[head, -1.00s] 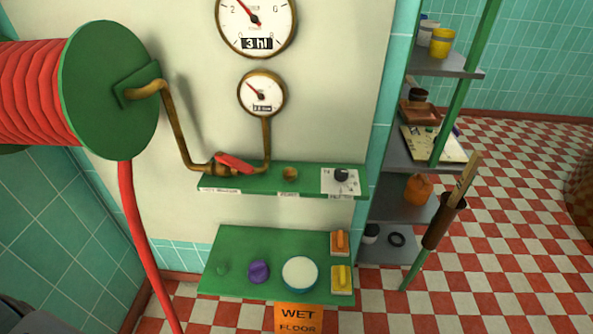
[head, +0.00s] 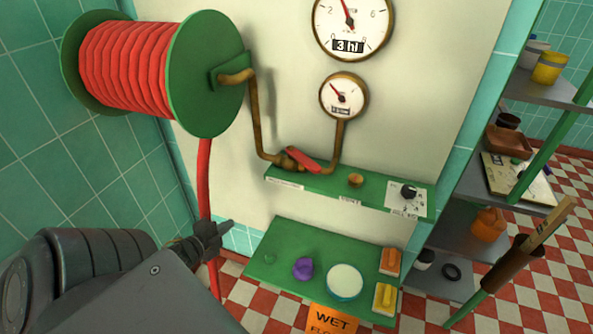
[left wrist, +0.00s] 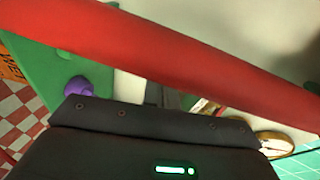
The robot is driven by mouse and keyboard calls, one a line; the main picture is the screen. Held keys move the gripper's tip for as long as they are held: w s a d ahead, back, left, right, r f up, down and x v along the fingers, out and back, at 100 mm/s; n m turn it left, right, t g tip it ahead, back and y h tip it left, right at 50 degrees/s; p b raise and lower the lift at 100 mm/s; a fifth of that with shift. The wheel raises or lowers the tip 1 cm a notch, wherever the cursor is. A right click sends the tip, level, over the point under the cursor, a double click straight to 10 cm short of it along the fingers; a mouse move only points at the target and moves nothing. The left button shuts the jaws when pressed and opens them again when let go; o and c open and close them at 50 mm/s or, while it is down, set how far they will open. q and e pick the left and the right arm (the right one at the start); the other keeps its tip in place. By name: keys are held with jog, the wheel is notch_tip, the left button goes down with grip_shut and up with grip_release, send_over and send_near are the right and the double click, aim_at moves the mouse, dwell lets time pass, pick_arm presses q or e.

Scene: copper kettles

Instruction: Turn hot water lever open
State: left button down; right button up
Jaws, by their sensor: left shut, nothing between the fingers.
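A red lever (head: 303,159) sits on a brass valve in the pipe, just above the upper green shelf (head: 330,186) in the head view. It points up-left to down-right. My left gripper (head: 229,224) is shut and empty, below and left of the lever and clearly apart from it. It is beside the red hose (head: 204,180), which hangs from the reel. In the left wrist view the hose (left wrist: 170,50) crosses close to the camera and hides much of the scene behind it. My right gripper is not in view.
The red hose reel (head: 125,68) is at upper left. Two gauges (head: 351,22) (head: 343,96) hang on the wall. Grey shelves (head: 545,82) stand at right.

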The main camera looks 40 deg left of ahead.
pick_arm(q)
jog(key=w+d+r+m+t+h, duration=0.1)
jog(key=d+r+m+t+h, duration=0.15)
jog(key=d+r, duration=0.55)
jog(key=w+d+r+m+t+h, duration=0.1)
jog(key=w+d+r+m+h, duration=0.2)
jog(key=r, duration=0.8)
jog(key=p, duration=0.2)
send_near(306, 166)
jog(key=w, duration=0.5)
jog(key=shift+d+r, duration=0.25)
jog(key=shift+d, duration=0.1)
jog(key=shift+w+d+f, duration=0.15)
jog(key=shift+w+d, duration=0.05)
jog(key=shift+w, duration=0.65)
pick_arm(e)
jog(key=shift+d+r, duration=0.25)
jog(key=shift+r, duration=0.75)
pick_arm(q)
jog(key=shift+w+d+y, duration=0.15)
jog(key=shift+y, duration=0.1)
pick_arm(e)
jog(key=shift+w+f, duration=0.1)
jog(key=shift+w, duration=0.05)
